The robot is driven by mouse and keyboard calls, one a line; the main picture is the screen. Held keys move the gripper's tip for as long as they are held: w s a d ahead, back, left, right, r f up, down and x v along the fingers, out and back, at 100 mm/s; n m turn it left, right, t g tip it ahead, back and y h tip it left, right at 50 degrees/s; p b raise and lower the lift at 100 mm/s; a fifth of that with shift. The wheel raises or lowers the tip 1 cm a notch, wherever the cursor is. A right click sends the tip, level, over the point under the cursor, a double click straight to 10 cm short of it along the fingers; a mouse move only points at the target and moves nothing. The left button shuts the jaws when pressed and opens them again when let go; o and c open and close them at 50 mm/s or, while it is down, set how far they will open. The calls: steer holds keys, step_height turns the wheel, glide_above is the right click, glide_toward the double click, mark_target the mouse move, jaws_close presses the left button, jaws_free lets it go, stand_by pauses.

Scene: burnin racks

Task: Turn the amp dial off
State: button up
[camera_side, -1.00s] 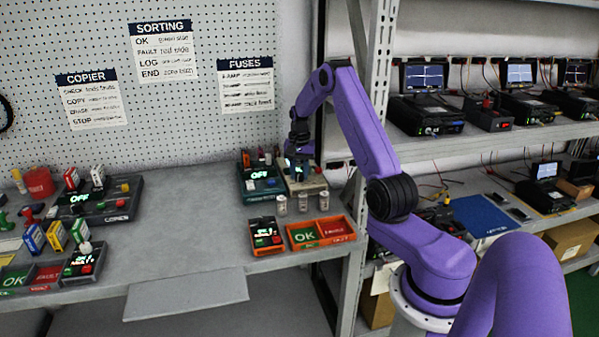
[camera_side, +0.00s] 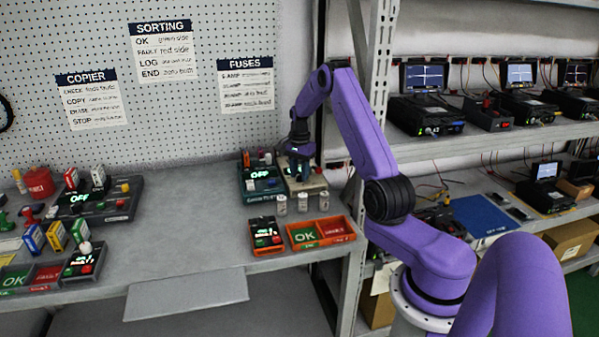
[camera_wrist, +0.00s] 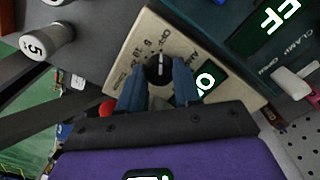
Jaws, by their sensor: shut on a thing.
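The amp dial (camera_wrist: 158,70) is a round black knob with a white pointer line, on a beige box (camera_wrist: 128,62) with printed marks around the dial. In the wrist view the pointer runs nearly straight up the picture. My gripper (camera_wrist: 159,84) has its two blue fingers on either side of the knob, shut on it. A small green display (camera_wrist: 207,84) on the box is partly covered by a finger. In the side view my gripper (camera_side: 299,165) points down over the beige box (camera_side: 312,186) at the back right of the bench and hides the dial.
A dark teal unit with a lit display (camera_side: 262,185) stands just left of the box. Several small jars (camera_side: 281,204) stand in front. Orange trays (camera_side: 322,233) lie near the bench edge. A shelf post (camera_side: 372,130) rises close to my arm.

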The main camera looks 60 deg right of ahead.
mark_target(299, 174)
steer(key=o, duration=1.1)
steer(key=shift+c, duration=0.2)
steer(key=shift+r, duration=0.15)
step_height(299, 174, up, 17)
steer(key=shift+r, duration=0.1)
